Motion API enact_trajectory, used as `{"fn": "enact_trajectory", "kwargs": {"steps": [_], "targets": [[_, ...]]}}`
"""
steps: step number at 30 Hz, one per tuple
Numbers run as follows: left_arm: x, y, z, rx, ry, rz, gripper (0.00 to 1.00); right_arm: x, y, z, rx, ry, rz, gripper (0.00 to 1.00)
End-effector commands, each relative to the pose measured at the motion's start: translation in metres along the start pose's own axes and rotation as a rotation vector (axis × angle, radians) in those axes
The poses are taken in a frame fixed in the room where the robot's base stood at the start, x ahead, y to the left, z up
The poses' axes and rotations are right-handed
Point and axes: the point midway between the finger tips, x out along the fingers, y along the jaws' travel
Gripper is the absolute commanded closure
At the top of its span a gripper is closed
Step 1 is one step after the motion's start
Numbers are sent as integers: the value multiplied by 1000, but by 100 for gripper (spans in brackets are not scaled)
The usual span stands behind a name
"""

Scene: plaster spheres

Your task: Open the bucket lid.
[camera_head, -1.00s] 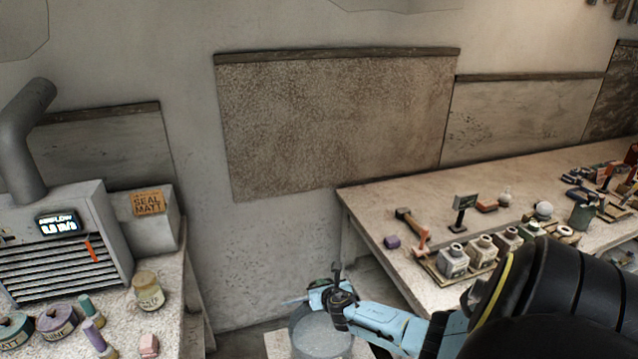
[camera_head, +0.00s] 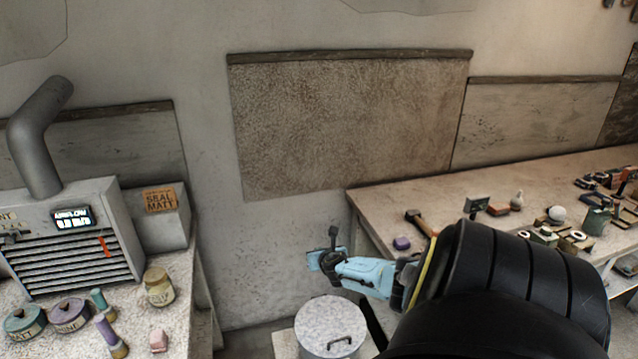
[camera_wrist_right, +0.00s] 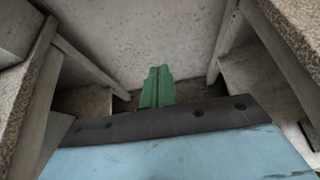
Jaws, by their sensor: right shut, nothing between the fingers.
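The bucket (camera_head: 304,349) is a grey round container at the bottom of the head view, between the two benches. Its pale speckled lid (camera_head: 325,317) lies flat across the top, with a dark bar handle (camera_head: 341,341) near the front edge. My right gripper (camera_head: 318,260) is above and behind the lid, apart from it. In the right wrist view its green fingers (camera_wrist_right: 157,87) are together with nothing between them. The bucket is not seen in the wrist view. My left gripper is not in view.
The right bench (camera_head: 375,200) carries a hammer, a purple block (camera_head: 401,243) and several small bottles. The left bench (camera_head: 185,320) holds a vented grey unit (camera_head: 75,255) and several jars. My right arm hides part of the right bench.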

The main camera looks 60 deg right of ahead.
Motion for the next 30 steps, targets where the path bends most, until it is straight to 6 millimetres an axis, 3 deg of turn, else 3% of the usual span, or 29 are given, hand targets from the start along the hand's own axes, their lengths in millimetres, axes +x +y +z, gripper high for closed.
{"fn": "enact_trajectory", "kwargs": {"steps": [25,30], "targets": [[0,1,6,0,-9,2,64,0,0,-1,-1,1,0,100],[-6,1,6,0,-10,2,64,-9,10,-9,-6,4,10,100]]}}
